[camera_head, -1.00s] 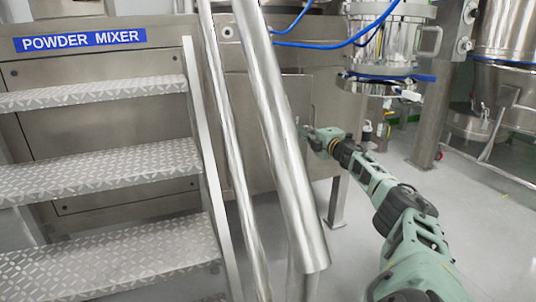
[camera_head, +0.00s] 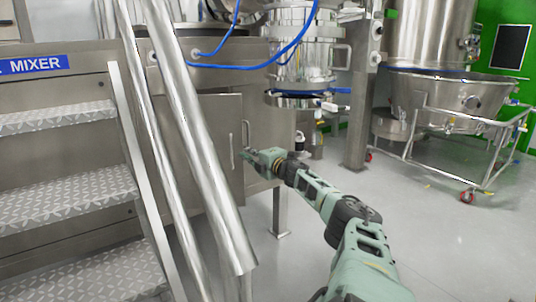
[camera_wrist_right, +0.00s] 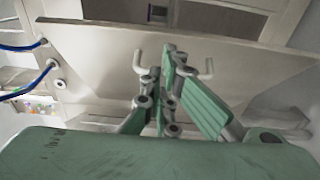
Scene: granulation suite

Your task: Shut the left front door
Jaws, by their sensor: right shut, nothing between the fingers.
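The steel door panel (camera_head: 215,125) is on the mixer platform's front, partly behind the handrails in the head view. It appears to stand ajar, its right edge out from the cabinet front; how far I cannot tell. A slim upright handle (camera_head: 231,152) is near that edge. My right gripper (camera_head: 247,156) is shut and empty at the door's right edge, close to the handle. In the right wrist view the shut fingers (camera_wrist_right: 169,50) point at a pale panel (camera_wrist_right: 95,50) with a bent handle (camera_wrist_right: 208,67) behind them. Contact is unclear. My left gripper is out of view.
Steel steps (camera_head: 70,190) and a slanted handrail (camera_head: 195,120) stand at the left, close to my arm's side. A steel vessel (camera_head: 300,50) with blue hoses hangs above right. A wheeled frame (camera_head: 455,130) stands at the right. The grey floor between is clear.

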